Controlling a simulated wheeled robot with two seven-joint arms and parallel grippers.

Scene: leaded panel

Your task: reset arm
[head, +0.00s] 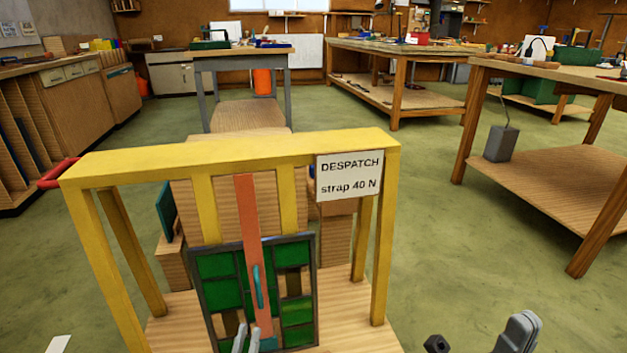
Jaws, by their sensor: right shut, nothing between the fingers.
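A leaded panel (222,289) with green and brown panes in a dark frame stands upright within a yellow frame (240,147). An orange-red strap (248,215) runs down over its middle, with a teal handle-like piece (258,287) on it. My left gripper (245,340) shows only its grey finger ends at the bottom edge, in front of the strap's lower end; whether they touch anything is unclear. My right gripper (519,330) is at the bottom right, shut and empty, over the floor and away from the panel.
A white sign (349,176) reading "DESPATCH strap 40 N" hangs on the yellow frame. A wooden workbench (560,185) with a lower shelf stands at the right, bearing a grey weight-like block (499,144). Green floor (440,230) is clear between frame and bench.

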